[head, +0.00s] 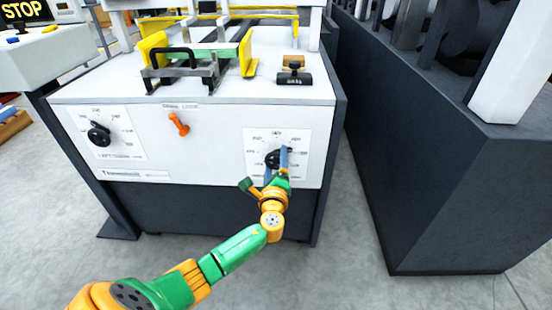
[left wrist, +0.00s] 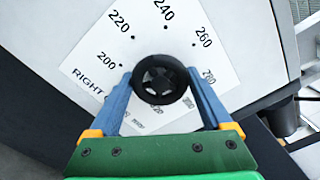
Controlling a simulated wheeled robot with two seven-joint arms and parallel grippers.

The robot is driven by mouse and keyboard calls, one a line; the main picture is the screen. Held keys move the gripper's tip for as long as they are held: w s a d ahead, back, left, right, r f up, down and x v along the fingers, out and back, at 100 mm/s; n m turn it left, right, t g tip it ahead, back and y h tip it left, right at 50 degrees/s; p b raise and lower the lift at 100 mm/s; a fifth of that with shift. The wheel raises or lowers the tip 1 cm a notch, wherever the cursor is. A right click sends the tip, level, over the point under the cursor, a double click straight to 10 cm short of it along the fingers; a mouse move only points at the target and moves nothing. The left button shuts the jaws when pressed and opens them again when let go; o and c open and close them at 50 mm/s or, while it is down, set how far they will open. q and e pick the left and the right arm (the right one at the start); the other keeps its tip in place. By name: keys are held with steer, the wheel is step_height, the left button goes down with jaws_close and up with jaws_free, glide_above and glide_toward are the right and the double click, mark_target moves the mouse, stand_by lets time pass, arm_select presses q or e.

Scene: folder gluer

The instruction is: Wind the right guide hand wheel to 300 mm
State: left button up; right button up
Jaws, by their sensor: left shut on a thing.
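The right guide hand wheel (head: 273,159) is a small black wheel on a white dial plate (head: 262,136), at the right of the machine's front panel. My left gripper (head: 278,167) is at it, its blue fingers shut on the wheel from both sides. In the left wrist view the wheel (left wrist: 160,79) sits between the two fingers. The dial plate (left wrist: 100,60) there shows 200, 220, 240, 260 and a partly hidden mark that looks like 280. I cannot tell where the wheel points. My right gripper is not in view.
The left hand wheel (head: 99,135) is on its own dial at the panel's left. An orange lever (head: 179,124) sits between the dials. A stamp-like block (head: 294,77) and yellow guides (head: 249,53) are on top. A dark machine (head: 425,150) stands to the right across a floor gap.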

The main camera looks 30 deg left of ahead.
arm_select(q)
steer(key=m+p, duration=0.1)
steer(key=m, duration=0.1)
steer(key=shift+m, duration=0.7)
arm_select(e)
steer(key=shift+s+a+r, duration=0.35)
steer(key=shift+a+r, duration=0.05)
steer(key=shift+r, duration=0.3)
arm_select(q)
steer(key=shift+m, duration=0.3)
arm_select(e)
steer(key=shift+s, duration=0.35)
arm_select(q)
steer(key=o, duration=1.2)
steer(key=shift+c, duration=0.2)
arm_select(e)
steer(key=shift+w, duration=0.3)
